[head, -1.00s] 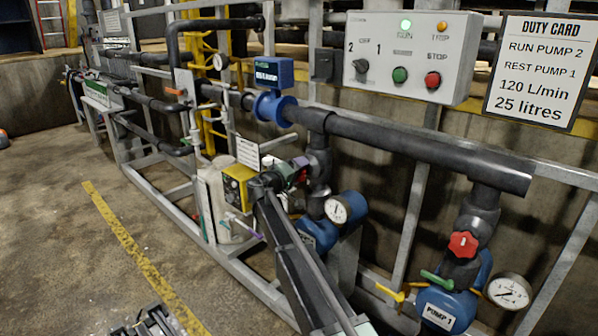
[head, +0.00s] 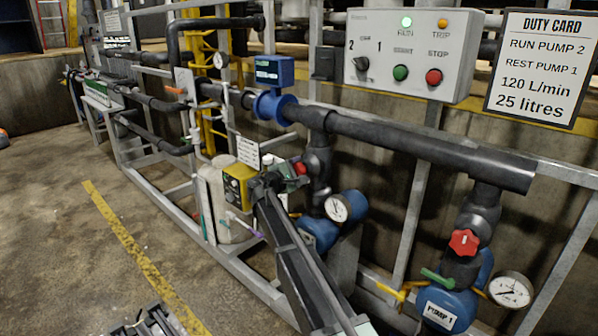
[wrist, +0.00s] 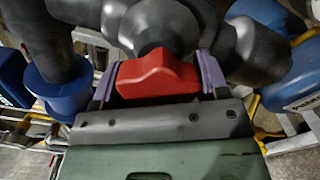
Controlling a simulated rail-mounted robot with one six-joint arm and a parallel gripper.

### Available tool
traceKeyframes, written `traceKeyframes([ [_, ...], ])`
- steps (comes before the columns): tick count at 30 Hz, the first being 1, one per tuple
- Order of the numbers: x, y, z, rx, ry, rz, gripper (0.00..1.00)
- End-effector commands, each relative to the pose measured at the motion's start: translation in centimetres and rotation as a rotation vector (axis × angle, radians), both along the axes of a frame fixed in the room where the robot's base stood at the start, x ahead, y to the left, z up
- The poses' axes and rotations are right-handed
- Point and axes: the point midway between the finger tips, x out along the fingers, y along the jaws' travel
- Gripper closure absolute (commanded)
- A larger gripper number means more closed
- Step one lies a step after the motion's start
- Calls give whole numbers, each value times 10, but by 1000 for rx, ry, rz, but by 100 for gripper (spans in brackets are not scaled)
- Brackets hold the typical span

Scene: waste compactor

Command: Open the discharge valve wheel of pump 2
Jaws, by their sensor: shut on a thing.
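The red discharge valve wheel of pump 2 (wrist: 157,76) fills the middle of the wrist view, at the end of a dark pipe fitting. My gripper (wrist: 158,64) is shut on it, with one purple finger on each side. In the head view a small part of the red wheel (head: 301,168) shows beside my gripper (head: 292,180); the rest is hidden by it. The blue body of pump 2 (head: 321,233) sits below, with a round gauge (head: 337,208) at its right.
Pump 1 (head: 441,309) has its own red wheel (head: 463,242) at right. The control panel (head: 412,55) shows a lit green RUN lamp (head: 407,22). A duty card (head: 540,67) hangs at top right. A blue flow meter (head: 272,104) is on the pipe.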

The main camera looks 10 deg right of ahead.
Motion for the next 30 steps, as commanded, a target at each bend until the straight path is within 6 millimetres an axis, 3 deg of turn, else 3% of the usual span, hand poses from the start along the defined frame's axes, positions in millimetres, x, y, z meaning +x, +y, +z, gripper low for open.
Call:
traceKeyframes([
  [30,-5,-3,-4,-573,773,1,56],
])
